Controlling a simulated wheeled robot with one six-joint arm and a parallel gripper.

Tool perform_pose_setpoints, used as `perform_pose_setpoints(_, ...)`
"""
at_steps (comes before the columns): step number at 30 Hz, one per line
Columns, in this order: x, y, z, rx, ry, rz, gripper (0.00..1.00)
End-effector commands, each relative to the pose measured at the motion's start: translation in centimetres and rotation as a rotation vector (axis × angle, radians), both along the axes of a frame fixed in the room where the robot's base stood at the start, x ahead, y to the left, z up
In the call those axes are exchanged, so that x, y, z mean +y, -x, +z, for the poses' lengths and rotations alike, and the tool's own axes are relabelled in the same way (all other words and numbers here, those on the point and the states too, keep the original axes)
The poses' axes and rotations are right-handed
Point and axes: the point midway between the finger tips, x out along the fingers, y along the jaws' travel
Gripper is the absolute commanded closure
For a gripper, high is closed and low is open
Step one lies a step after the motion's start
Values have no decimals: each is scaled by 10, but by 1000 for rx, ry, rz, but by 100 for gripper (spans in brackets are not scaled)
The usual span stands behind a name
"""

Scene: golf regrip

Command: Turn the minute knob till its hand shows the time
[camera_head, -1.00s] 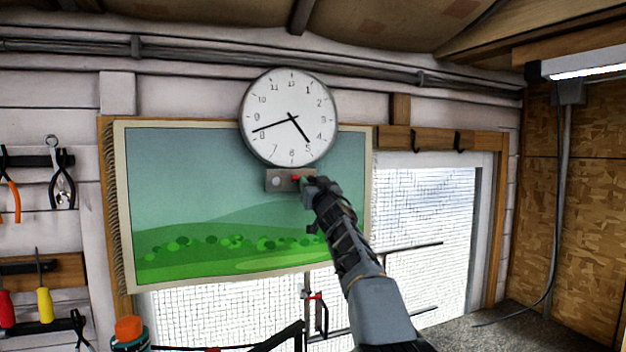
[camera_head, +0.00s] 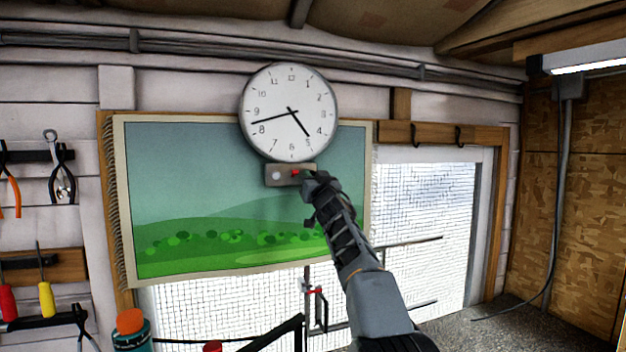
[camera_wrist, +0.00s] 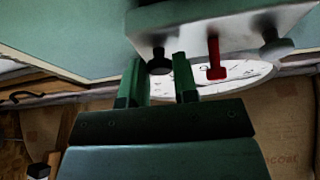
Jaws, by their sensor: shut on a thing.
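A round white clock (camera_head: 289,90) hangs on the wall. Its long hand points between 8 and 9, its shorter hand between 4 and 5, near 5. Below it is a small grey box (camera_head: 284,183) with a pale knob (camera_head: 276,176) on the left and a red part (camera_head: 296,172) in the middle. My gripper (camera_head: 312,182) is at the box's right end. In the wrist view, my gripper (camera_wrist: 159,66) has its two fingers on either side of a black knob (camera_wrist: 160,63), shut on it. The red part (camera_wrist: 215,60) and another knob (camera_wrist: 275,46) stand beside it, clear of the fingers.
A landscape hanging (camera_head: 190,180) covers the wall behind and left of the box. A bright window (camera_head: 425,200) is to the right. Pliers (camera_head: 61,180) and screwdrivers (camera_head: 45,299) hang at the left. A bottle with an orange cap (camera_head: 130,321) stands below.

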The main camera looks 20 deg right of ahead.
Motion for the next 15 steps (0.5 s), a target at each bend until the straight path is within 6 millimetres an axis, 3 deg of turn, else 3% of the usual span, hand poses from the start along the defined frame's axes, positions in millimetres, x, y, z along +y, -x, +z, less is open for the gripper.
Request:
perform_pose_setpoints(9,2,1,0,-8,-251,-1,96)
perform_pose_setpoints(15,2,1,2,-4,-295,0,96)
